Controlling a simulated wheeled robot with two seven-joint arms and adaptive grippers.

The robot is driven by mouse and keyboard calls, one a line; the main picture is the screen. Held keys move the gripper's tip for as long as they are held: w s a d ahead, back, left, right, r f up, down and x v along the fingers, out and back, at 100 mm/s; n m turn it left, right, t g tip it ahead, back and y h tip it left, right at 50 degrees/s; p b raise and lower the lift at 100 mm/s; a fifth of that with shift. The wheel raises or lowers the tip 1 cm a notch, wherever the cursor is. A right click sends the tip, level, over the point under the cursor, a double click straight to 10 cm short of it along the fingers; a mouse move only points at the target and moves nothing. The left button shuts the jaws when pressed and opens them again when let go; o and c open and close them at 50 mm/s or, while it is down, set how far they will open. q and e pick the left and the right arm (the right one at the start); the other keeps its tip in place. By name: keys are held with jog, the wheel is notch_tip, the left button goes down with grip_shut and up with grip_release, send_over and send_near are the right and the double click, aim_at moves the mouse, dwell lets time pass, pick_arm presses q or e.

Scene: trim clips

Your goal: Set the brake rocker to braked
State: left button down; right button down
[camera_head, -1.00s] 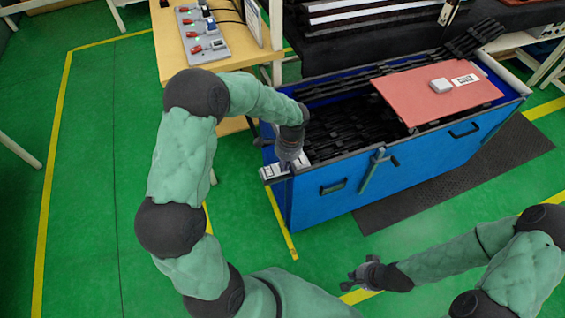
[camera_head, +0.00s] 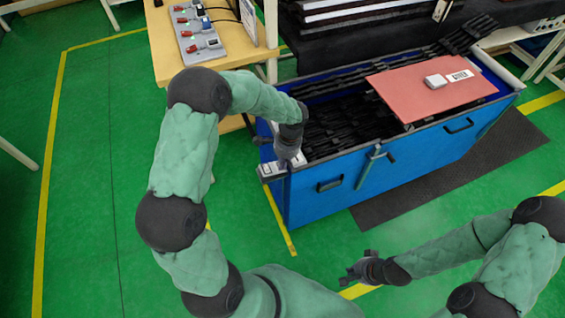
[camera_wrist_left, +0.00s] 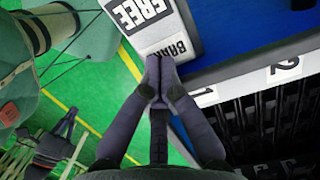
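The brake rocker (camera_wrist_left: 150,22) is a pale block with a FREE label and a second label that reads as the start of BRAKE, partly covered by my fingertips. It sits at the near left corner of the blue cart (camera_head: 400,165); the head view shows its pale housing (camera_head: 268,171) beside my left gripper (camera_head: 291,160). In the left wrist view my left gripper (camera_wrist_left: 157,82) has its fingers together, with nothing seen between them. Its tips are at the second label's end; I cannot tell whether they touch. My right gripper (camera_head: 348,276) appears open and empty, low in front of the cart.
Black trim strips fill the cart's bays, numbered 1 and 2 in the wrist view. A red board (camera_head: 430,92) lies across the cart's right part. A wooden table (camera_head: 172,62) with a switch panel (camera_head: 198,32) stands behind on the left. Green floor is clear at left.

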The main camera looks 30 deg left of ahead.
pick_arm(q)
jog(key=r+p, duration=0.2)
jog(key=r, duration=0.1)
jog(key=w+r+p, duration=0.1)
jog(key=r, duration=0.1)
jog(key=shift+d, duration=0.3)
notch_tip(320, 180, up, 8)
jog(key=w+d+p, duration=0.1)
jog(key=p, duration=0.1)
jog(key=shift+w+d+r+p, duration=0.2)
jog(key=shift+p, duration=0.1)
jog(key=s+d+f+n+h, duration=0.2)
jog(key=s+d+f, duration=0.25)
jog(key=f, duration=0.25)
jog(key=s+d+f+n+h, duration=0.1)
jog(key=s+d+f+h, duration=0.15)
jog(key=d+f, duration=0.4)
jog(key=s+d+f+n+t, duration=0.1)
jog(key=s+d+f+n, duration=0.1)
jog(key=s+f+n, duration=0.5)
jog(key=s+f, duration=0.3)
jog(key=s, duration=0.3)
jog(key=shift+d+t+h, duration=0.25)
jog(key=shift+t+h, duration=0.1)
jog(key=shift+t, duration=0.05)
